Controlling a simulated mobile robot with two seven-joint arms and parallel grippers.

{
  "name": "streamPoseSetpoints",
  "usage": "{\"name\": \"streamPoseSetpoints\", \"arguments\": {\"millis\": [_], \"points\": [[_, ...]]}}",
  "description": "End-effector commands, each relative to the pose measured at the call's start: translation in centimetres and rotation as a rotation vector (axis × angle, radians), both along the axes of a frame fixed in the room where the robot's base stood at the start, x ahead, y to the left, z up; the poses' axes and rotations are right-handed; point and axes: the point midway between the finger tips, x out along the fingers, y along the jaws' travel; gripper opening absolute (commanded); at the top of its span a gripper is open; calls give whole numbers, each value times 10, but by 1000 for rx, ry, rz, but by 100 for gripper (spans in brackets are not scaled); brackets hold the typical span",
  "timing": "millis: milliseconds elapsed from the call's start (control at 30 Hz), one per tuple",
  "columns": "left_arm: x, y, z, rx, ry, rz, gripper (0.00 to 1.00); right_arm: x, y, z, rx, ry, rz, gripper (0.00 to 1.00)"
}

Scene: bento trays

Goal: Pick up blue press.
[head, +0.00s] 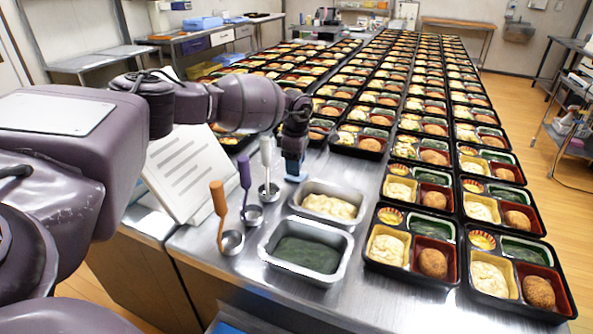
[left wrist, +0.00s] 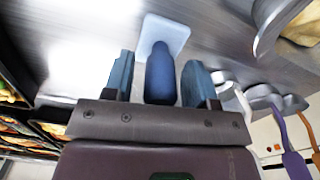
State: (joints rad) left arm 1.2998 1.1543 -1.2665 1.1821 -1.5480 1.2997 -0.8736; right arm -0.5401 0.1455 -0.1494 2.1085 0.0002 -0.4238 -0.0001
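The blue press has a dark blue handle (left wrist: 160,75) and a pale blue flat base (left wrist: 166,34). In the head view its base (head: 296,178) stands on the steel table behind the potato tray. My left gripper (left wrist: 158,80) is over the press with its two blue fingers on either side of the handle. A gap shows on the left of the handle; the right finger is very close to it. In the head view the left gripper (head: 294,148) points down and hides the handle. My right gripper is not in view.
A white-handled ladle (head: 267,165), a purple-handled ladle (head: 246,185) and an orange-handled ladle (head: 220,215) stand left of the press. In front are a metal tray of potato salad (head: 299,208) and one of greens (head: 272,262). Rows of bento trays (head: 460,266) fill the right.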

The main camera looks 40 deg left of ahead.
Motion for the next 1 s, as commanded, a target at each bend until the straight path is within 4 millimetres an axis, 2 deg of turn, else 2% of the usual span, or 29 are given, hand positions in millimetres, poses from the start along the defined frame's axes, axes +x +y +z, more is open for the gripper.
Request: {"name": "streamPoseSetpoints", "arguments": {"millis": [33, 300, 533, 667, 867, 1000], "points": [[0, 0, 0, 0, 0, 0, 44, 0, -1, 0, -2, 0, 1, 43], [0, 0, 0, 0, 0, 0, 5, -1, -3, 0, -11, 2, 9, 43], [0, 0, 1, 0, 0, 0, 5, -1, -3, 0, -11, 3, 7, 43], [0, 0, 11, 0, -3, 0, 5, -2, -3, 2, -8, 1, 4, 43], [1, 0, 48, 0, -8, 1, 5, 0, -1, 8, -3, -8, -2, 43], [1, 0, 85, -1, -9, 1, 5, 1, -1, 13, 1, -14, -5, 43]]}}
